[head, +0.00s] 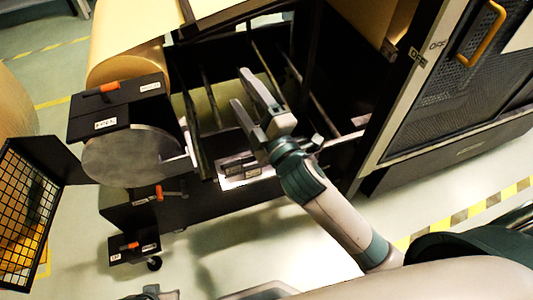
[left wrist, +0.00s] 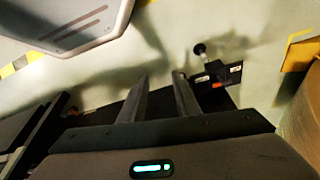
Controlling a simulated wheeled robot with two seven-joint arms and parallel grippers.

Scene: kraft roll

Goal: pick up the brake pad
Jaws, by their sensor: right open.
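My right gripper (head: 239,87) is open over the dark machine frame in the head view, with nothing visible between its fingers. A small grey block (head: 236,164) sits on a pale-edged ledge (head: 246,180) just below the gripper's wrist. It may be the brake pad, but it is too small to tell. The right gripper's fingers point up and left, away from this block. My left gripper (left wrist: 162,76) shows in the left wrist view with its fingers apart and nothing between them.
A large kraft roll (head: 128,42) lies at the upper left, with a grey round plate (head: 130,157) below it. Dark bars cross the frame's opening. A mesh guard (head: 27,215) stands at the left and a mesh-windowed cabinet door (head: 455,80) at the right.

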